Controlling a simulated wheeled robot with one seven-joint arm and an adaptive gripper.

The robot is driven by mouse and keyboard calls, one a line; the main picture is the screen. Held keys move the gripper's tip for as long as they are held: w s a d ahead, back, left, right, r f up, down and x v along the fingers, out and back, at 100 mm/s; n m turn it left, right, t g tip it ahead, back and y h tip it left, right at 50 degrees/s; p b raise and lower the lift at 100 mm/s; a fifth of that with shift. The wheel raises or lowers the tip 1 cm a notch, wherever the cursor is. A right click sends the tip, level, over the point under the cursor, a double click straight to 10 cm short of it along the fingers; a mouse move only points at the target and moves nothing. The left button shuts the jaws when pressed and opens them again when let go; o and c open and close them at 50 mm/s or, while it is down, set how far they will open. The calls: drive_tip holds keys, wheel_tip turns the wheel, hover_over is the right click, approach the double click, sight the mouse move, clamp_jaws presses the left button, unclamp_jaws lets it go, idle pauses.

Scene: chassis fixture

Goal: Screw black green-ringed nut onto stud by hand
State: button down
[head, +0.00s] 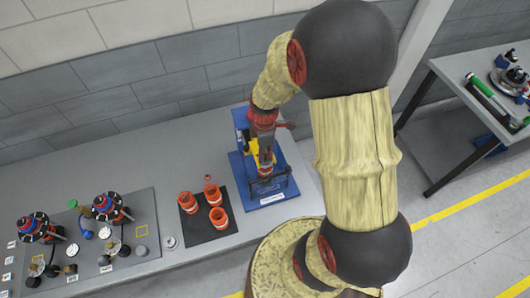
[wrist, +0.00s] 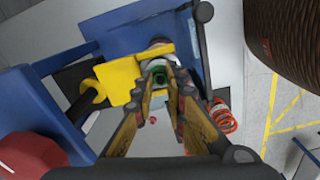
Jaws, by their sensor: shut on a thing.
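My gripper (wrist: 160,72) is shut on the black green-ringed nut (wrist: 159,84), which shows as a small dark and green piece between the fingertips in the wrist view. In the head view my gripper (head: 265,172) points down over the blue fixture (head: 278,196). The fixture also shows in the wrist view (wrist: 130,35), with a yellow bracket (wrist: 120,82) just left of the fingertips. The stud cannot be made out clearly; the fingers and nut cover the spot below them. Whether the nut touches the stud cannot be told.
Several orange coil-like parts (head: 218,218) stand on a black mat (head: 195,229) left of the fixture. Farther left, a grey board (head: 146,216) holds two wheel-like assemblies and small parts. A second table (head: 446,72) stands at the right. A tiled wall (head: 130,75) runs behind the bench.

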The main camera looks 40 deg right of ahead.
drive_tip(key=shift+m, duration=0.4)
drive_tip(key=m, duration=0.2)
drive_tip(key=shift+m, duration=0.4)
drive_tip(key=c, duration=1.7)
unclamp_jaws()
drive_tip(key=shift+c, duration=0.2)
wheel_tip(320, 180, up, 9)
drive_tip(key=p, duration=0.6)
